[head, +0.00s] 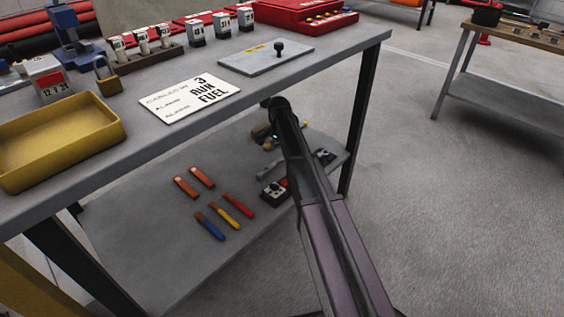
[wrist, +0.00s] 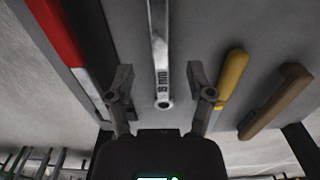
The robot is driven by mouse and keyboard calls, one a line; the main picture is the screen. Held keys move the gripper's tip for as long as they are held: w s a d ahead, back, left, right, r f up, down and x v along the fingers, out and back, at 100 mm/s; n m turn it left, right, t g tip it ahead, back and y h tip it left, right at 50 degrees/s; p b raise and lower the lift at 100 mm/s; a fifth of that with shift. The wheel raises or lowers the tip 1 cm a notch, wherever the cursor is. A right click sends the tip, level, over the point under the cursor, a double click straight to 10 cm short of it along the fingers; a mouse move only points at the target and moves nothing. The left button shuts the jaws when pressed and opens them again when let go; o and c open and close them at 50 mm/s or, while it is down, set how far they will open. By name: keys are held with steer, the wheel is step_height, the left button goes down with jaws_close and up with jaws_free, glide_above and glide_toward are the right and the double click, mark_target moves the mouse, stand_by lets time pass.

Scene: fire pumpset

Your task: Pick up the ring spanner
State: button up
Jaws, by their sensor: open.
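The ring spanner (wrist: 158,45) is a long grey steel bar with a marking on its shank, seen in the wrist view. Its near end has a small round hole. It lies on the lower shelf, and a grey bar left of my arm in the head view (head: 270,167) appears to be the same spanner. My gripper (wrist: 160,76) is open, with one finger on each side of the spanner's near end in the picture. The fingers look apart from it; the height gap cannot be told. In the head view my arm hides most of the gripper.
A yellow-handled tool (wrist: 232,75) and a brown-handled tool (wrist: 276,101) lie right of the spanner; a red item (wrist: 52,32) is at left. Blue (head: 209,227), yellow (head: 224,216) and red (head: 238,205) tools lie on the shelf. The bench top (head: 300,75) overhangs it.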

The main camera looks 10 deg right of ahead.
mark_target(280, 160)
steer(key=shift+w+d+f+b, duration=0.1)
steer(key=shift+f+b, duration=2.5)
jaws_close()
